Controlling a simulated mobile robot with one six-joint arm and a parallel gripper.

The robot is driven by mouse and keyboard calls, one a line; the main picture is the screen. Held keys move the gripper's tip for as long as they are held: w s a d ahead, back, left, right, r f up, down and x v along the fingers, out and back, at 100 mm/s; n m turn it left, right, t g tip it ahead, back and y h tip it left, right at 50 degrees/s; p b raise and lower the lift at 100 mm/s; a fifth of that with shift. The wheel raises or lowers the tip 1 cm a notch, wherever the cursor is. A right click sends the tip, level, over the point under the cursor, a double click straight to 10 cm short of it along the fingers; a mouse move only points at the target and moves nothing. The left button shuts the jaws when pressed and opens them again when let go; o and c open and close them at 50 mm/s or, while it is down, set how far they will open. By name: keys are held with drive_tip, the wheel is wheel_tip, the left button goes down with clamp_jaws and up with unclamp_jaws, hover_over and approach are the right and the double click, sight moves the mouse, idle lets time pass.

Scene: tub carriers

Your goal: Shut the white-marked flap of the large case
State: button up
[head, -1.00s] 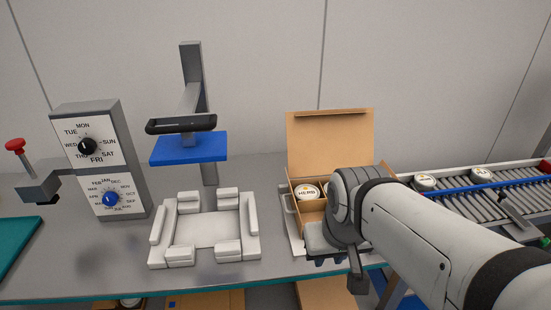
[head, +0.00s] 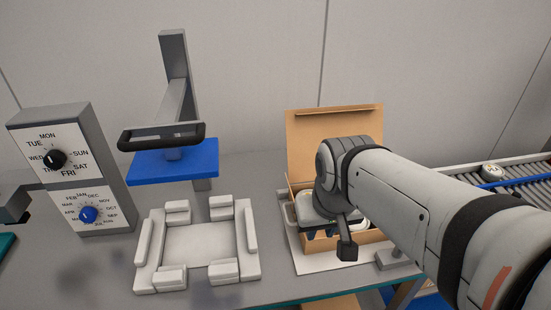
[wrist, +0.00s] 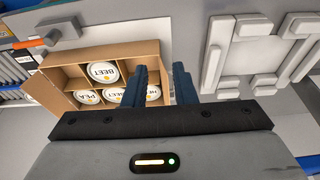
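The large case (head: 335,125) is an open brown cardboard box. Its tall back flap stands upright in the head view; I cannot make out a white mark on it. In the wrist view the case (wrist: 110,50) is at the left, open, with dividers and several white-lidded tubs, among them a BEET tub (wrist: 102,73) and a PEA tub (wrist: 87,97). My gripper (wrist: 160,85) is open and empty, its two blue fingers apart at the case's side. In the head view my gripper (head: 347,249) and wrist hide much of the case's inside and front.
A white fixture (head: 200,246) with corner blocks lies left of the case. Behind it stands a press with a blue plate (head: 172,163). A dial panel (head: 72,170) is far left. A roller conveyor (head: 520,185) with a tub is at right. A grey handle block (head: 393,258) sits right of the case.

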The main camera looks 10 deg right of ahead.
drive_tip(key=w+a+f+g+h, duration=0.1)
drive_tip(key=w+f, duration=0.2)
drive_tip(key=w, duration=0.8)
drive_tip(key=w+a+f+g+h, duration=0.1)
drive_tip(key=w+f+g+h, duration=0.15)
drive_tip(key=w, duration=0.95)
drive_tip(key=shift+t+y, duration=0.35)
drive_tip(key=x, duration=0.8)
drive_tip(key=shift+s+a, duration=0.15)
drive_tip(key=shift+s, duration=0.1)
clamp_jaws()
drive_tip(key=shift+a, duration=0.15)
drive_tip(key=shift+p, duration=0.3)
